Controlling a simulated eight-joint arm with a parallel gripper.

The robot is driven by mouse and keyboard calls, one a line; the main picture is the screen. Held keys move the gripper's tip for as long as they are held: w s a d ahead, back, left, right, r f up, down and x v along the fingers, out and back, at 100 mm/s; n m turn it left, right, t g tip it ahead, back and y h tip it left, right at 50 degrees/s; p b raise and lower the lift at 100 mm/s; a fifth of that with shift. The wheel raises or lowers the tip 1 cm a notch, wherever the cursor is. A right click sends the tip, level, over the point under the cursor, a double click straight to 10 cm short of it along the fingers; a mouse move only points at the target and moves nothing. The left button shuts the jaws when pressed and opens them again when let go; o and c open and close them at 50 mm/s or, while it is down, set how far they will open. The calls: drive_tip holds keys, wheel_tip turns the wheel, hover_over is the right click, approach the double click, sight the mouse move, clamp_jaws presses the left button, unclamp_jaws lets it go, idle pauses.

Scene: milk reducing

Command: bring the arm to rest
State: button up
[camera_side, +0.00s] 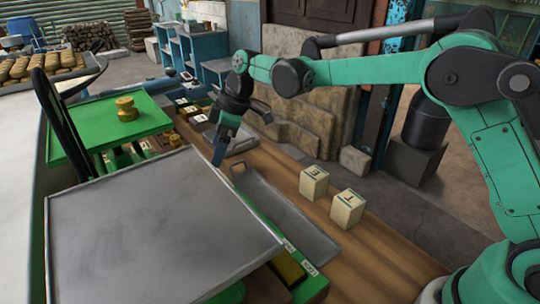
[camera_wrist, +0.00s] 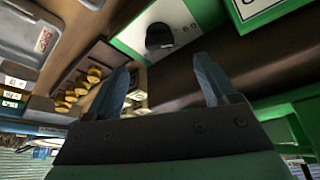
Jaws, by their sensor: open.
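My gripper (camera_side: 218,158) hangs pointing down beside the far right edge of the large grey metal pan (camera_side: 150,230) in the side view. It holds nothing that I can see. In the wrist view its two blue fingers (camera_wrist: 163,82) stand well apart with nothing between them. Beyond them are a green panel with a black knob (camera_wrist: 159,36) and several brass weights (camera_wrist: 75,92) in a holder.
A brass weight (camera_side: 126,109) stands on the green pan (camera_side: 95,126). Two lettered blocks, E (camera_side: 314,184) and T (camera_side: 347,209), sit on the wooden bench (camera_side: 270,172). A shallow metal tray (camera_side: 285,215) lies close right of the grey pan.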

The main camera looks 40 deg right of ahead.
drive_tip(key=s+d+r+m+t+h, duration=0.25)
drive_tip(key=s+d+r+m, duration=0.35)
drive_tip(key=s, duration=0.3)
drive_tip(key=s+d+f+m+t+h, duration=0.1)
drive_tip(key=s+d+m, duration=0.4)
drive_tip(key=s, duration=0.6)
wheel_tip(320, 180, down, 2)
drive_tip(key=shift+d+f+m+t, duration=0.1)
drive_tip(key=shift+d+m+t, duration=0.2)
drive_tip(key=shift+m+t, duration=0.4)
